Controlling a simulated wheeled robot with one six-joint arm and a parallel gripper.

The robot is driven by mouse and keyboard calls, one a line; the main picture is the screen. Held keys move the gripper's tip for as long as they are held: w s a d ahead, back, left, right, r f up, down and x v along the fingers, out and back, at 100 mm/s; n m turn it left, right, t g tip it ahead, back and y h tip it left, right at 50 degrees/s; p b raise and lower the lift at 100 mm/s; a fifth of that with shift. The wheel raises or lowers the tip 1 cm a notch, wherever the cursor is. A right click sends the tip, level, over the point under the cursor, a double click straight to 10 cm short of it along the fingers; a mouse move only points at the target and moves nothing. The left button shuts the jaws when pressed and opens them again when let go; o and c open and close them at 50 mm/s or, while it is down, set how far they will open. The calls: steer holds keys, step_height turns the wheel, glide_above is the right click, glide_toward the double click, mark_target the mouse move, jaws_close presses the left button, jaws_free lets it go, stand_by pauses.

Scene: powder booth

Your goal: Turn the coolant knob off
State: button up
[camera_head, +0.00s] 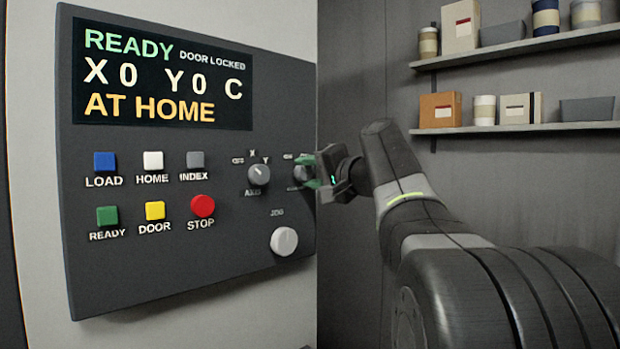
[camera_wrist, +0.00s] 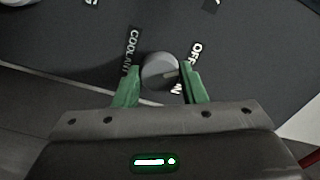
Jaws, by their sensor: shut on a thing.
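The coolant knob (camera_wrist: 158,73) is a round grey knob in the wrist view, with the word COOLANT on its left, OFF at its upper right and a partly hidden label at its lower right. A pale pointer line on it points roughly to the right, between the two labels. My gripper (camera_wrist: 160,69) has its green fingers on either side of the knob and is shut on it. In the head view my gripper (camera_head: 307,171) is at the right edge of the panel, and its fingers partly hide the knob there (camera_head: 300,174).
The dark control panel (camera_head: 140,265) carries a display reading READY, DOOR LOCKED and AT HOME. An axis knob (camera_head: 259,174) is just left of my gripper, with a white jog knob (camera_head: 284,241) below. Buttons include a red STOP (camera_head: 203,206). Shelves (camera_head: 520,47) hang on the back wall.

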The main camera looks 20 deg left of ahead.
steer(key=shift+f, duration=0.1)
steer(key=o, duration=1)
steer(key=b+v, duration=0.2)
steer(key=v, duration=1.1)
steer(key=shift+s+d, duration=0.2)
steer(key=shift+d, duration=0.15)
steer(key=shift+a, duration=0.1)
steer(key=p+x, duration=0.2)
steer(key=x, duration=1.1)
steer(key=shift+w+a, duration=0.2)
steer(key=shift+a, duration=0.1)
